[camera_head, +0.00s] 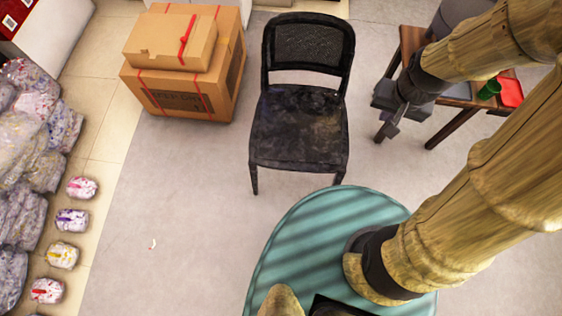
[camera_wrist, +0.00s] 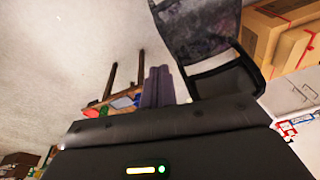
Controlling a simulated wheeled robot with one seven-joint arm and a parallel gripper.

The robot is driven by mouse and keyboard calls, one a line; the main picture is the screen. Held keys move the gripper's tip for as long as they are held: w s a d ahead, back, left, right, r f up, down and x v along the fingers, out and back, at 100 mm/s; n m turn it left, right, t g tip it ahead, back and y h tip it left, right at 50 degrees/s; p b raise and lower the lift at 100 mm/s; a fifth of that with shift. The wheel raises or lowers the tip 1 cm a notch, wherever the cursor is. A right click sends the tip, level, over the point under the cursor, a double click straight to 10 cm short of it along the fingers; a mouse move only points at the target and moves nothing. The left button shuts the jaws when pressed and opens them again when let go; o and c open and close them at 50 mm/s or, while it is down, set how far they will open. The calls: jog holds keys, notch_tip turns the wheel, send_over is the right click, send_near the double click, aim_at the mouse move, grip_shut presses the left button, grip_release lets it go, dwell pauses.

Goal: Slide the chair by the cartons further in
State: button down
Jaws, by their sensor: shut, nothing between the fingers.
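The black chair (camera_head: 298,130) stands upright on the grey floor in the upper middle of the head view, its backrest at the far side and its seat toward me. The brown cartons (camera_head: 180,97), one stacked on another and bound with red straps, stand to its left with a gap between. My gripper (camera_head: 388,130) is shut and empty, to the right of the chair and apart from it. In the wrist view the chair (camera_wrist: 225,82) shows at upper right, partly cut off, with the cartons (camera_wrist: 262,35) beyond it.
A small brown wooden table (camera_head: 448,128) with a red tray (camera_head: 511,92) and a green cup (camera_head: 489,89) stands right of my gripper, close by. Plastic-wrapped bundles (camera_head: 30,150) and several small packages (camera_head: 72,220) line the left.

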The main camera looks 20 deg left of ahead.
jog(key=s+a+f+b, duration=0.2)
jog(key=a+f+b, duration=0.5)
jog(key=f, duration=0.7)
jog(key=s+a+f+n+g+b, duration=0.1)
jog(key=s+a+f+b, duration=0.2)
jog(key=a+f+b, duration=0.5)
jog(key=s+a+f+g+b, duration=0.1)
jog(key=a+f+b, duration=0.7)
jog(key=f, duration=1.4)
jog(key=shift+s+n+h+b, duration=0.3)
jog(key=shift+s+n+b, duration=0.1)
jog(key=shift+s+b, duration=0.55)
jog(key=shift+w, duration=0.1)
jog(key=w+a+f+b, duration=0.1)
jog(key=w+f+b, duration=0.3)
jog(key=f, duration=0.6)
jog(key=shift+b, duration=0.75)
